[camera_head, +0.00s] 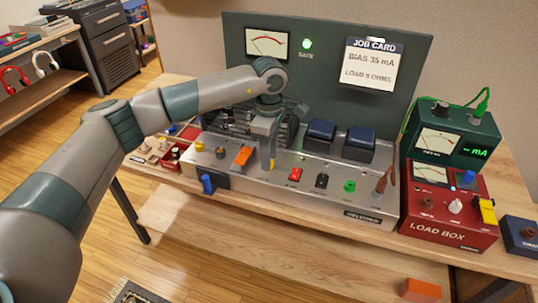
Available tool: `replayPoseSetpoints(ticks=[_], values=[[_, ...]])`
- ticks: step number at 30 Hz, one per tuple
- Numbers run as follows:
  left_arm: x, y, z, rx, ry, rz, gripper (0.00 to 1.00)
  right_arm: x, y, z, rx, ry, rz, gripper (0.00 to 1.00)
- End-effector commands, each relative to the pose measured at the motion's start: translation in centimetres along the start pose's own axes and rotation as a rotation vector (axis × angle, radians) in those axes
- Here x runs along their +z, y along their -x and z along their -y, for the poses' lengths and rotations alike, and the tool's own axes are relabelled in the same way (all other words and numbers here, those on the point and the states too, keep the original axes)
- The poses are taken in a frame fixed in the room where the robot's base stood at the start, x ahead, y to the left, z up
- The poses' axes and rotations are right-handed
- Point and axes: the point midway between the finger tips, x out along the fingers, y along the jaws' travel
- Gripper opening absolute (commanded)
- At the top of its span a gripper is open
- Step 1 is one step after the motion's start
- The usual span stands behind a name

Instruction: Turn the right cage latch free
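A dark wire cage (291,113) stands on the back of the metal amp chassis (330,193), in front of the dark green panel. My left arm reaches in from the left and covers much of the cage. My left gripper (267,157) points down at the cage's front, just right of an orange part (243,156) on the chassis. Its fingers are small and partly hidden, so I cannot tell open from shut. I cannot make out the right cage latch; it may be behind the gripper. My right gripper is out of view.
Two dark blue blocks (359,144) sit right of the cage. A brown-handled part (385,179) stands at the chassis's right end. The red load box (448,216) and green meter (452,135) stand further right. A job card (373,66) hangs on the panel (325,70).

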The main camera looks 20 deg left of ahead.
Motion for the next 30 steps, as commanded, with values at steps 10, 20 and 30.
replayPoseSetpoints(ticks=[10, 20, 30], values=[[0.0, 0.0, 0.0, -0.001, 0.001, 0.0, 0.41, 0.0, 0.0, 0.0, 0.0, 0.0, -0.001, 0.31], [0.0, 2.2, -0.1, 0.002, 0.001, 0.001, 0.41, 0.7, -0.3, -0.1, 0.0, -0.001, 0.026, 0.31], [0.1, 8.5, -0.1, 0.003, 0.0, 0.001, 0.41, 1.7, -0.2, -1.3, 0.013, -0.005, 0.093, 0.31]])
